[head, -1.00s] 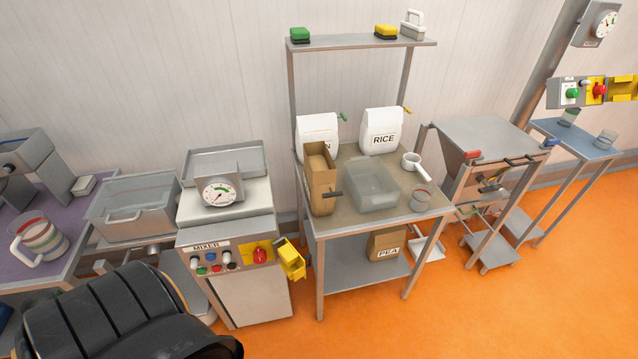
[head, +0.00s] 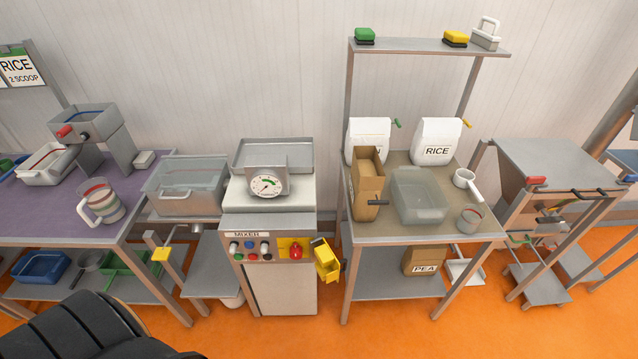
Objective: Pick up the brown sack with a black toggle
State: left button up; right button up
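The brown sack (head: 366,186) stands upright and open-topped on the metal table with the shelf, in the head view. Its black toggle (head: 379,204) sticks out low on its right side. It stands in front of a white sack (head: 367,136) with a green toggle and hides part of that sack's label. A clear bin (head: 419,195) is just to its right. Neither of my grippers shows in the view.
A white RICE sack (head: 438,141), a white scoop (head: 467,181) and a measuring cup (head: 470,219) share the tabletop (head: 420,233). A PEA sack (head: 424,261) is on the lower shelf. The mixer (head: 272,245) stands left of the table. Orange floor is open in front.

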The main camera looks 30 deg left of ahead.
aim_at(367, 174)
jog(key=i+l+u, duration=0.3)
jog(key=l+u, duration=0.35)
jog(key=i+l+u, duration=0.1)
jog(key=l+u, duration=0.2)
jog(key=l, duration=0.15)
jog(key=l+u, duration=0.3)
jog(key=i+l, duration=0.05)
jog(key=l, duration=0.05)
